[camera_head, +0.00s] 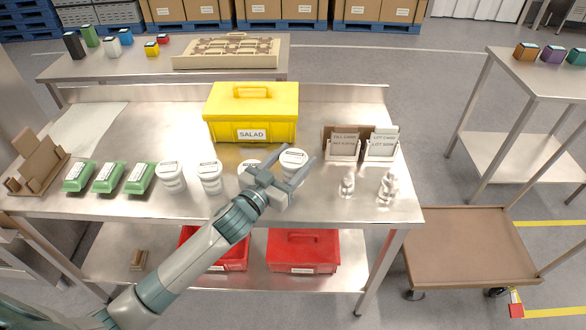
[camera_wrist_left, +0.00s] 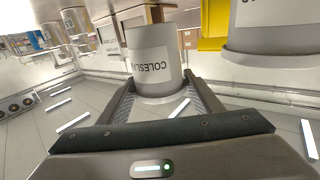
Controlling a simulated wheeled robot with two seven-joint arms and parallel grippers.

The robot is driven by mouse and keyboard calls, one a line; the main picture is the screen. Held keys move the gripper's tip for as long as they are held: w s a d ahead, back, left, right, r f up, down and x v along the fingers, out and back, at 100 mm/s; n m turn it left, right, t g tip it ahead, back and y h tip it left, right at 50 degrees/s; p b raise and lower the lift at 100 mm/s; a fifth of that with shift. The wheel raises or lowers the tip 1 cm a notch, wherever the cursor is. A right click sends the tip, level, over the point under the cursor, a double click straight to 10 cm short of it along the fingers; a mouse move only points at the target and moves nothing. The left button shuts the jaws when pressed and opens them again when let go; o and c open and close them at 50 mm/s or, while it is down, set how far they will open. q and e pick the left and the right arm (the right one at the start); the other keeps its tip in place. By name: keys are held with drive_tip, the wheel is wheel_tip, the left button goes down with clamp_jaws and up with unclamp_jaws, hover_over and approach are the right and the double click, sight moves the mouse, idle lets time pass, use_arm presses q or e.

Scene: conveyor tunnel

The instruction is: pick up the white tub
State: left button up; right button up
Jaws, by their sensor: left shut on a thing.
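Several white lidded tubs stand in a row on the steel bench. My left gripper (camera_head: 283,171) reaches in over the right end of this row and is shut on the rightmost white tub (camera_head: 293,159). In the left wrist view, which looks upside down, the held tub (camera_wrist_left: 154,60) is between the gripper's two fingers (camera_wrist_left: 160,88) and has a COLESLAW label. Whether its base touches the bench is hidden. Another white tub (camera_head: 249,167) is close to its left, partly behind my gripper. My right gripper is not in view.
A yellow SALAD bin (camera_head: 250,112) stands behind the tubs. Card holders (camera_head: 342,149) and small white bottles (camera_head: 388,188) are to the right. Two more tubs (camera_head: 209,177) and green packs (camera_head: 108,178) are left. Red bins (camera_head: 303,251) sit on the lower shelf.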

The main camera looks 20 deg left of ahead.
use_arm(q)
drive_tip(key=s+d+r+b, duration=0.1)
drive_tip(key=s+d+r, duration=0.5)
drive_tip(key=s+d, duration=0.1)
drive_tip(key=shift+s+d+r+b, duration=0.15)
drive_tip(key=shift+s+b, duration=0.2)
drive_tip(key=shift+s, duration=0.4)
drive_tip(key=o, duration=0.6)
drive_tip(key=c, duration=0.9)
drive_tip(key=s+a+f+n+y, duration=0.1)
drive_tip(key=s+a, duration=0.2)
drive_tip(key=s, duration=0.1)
drive_tip(key=s+a+f+n+y, duration=0.1)
drive_tip(key=s+a+y, duration=0.1)
drive_tip(key=s+a, duration=0.1)
drive_tip(key=s+a+f+n+y, duration=0.1)
drive_tip(key=s+a+y, duration=0.1)
drive_tip(key=s+a, duration=0.1)
drive_tip(key=shift+s+f+t, duration=0.35)
drive_tip(key=shift+s+t, duration=0.05)
drive_tip(key=shift+s, duration=0.45)
drive_tip(key=shift+a, duration=0.1)
